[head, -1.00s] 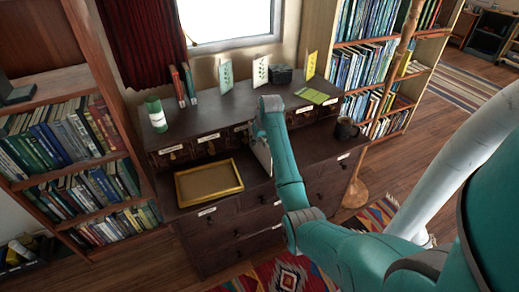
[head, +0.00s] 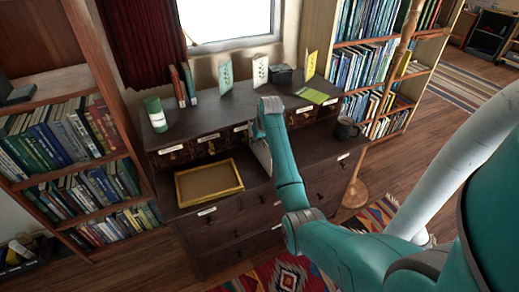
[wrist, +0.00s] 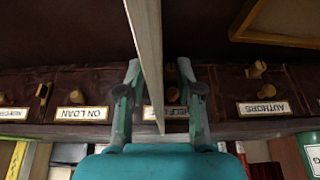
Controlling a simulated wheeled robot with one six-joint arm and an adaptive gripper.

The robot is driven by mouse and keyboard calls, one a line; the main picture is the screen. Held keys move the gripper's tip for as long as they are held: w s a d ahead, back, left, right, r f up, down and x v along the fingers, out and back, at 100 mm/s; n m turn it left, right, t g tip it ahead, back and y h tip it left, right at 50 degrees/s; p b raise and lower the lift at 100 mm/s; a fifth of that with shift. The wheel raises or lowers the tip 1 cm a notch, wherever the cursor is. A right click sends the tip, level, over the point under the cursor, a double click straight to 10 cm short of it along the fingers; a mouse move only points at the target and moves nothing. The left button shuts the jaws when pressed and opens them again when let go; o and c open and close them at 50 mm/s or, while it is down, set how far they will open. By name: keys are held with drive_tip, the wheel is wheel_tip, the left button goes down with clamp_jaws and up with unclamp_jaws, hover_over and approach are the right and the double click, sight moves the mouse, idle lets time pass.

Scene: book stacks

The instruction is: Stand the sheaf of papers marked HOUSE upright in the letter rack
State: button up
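A pale, thin upright sheaf (head: 262,155) shows beside my gripper, above the dresser's lower ledge; its marking cannot be read. In the wrist view the sheaf (wrist: 147,50) is seen edge-on and runs down between the two fingers of my gripper (wrist: 160,80). The left finger is close to it or touching; a gap shows on the right finger's side, so the fingers look open around it. In the head view my gripper (head: 268,128) is mostly hidden by my arm. I cannot make out a letter rack for certain; a small dark box-like holder (head: 282,74) stands on the dresser top.
A yellow-rimmed tray (head: 240,184) lies on the ledge left of the sheaf. A dark mug (head: 346,128) stands to the right. The dresser top holds a green can (head: 155,115), red books (head: 183,84), standing cards (head: 225,77) and a flat green item (head: 312,95). Labelled drawers (wrist: 75,100) are close behind.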

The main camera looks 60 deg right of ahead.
drive_tip(key=shift+c, duration=0.2)
clamp_jaws()
drive_tip(key=shift+r, duration=0.1)
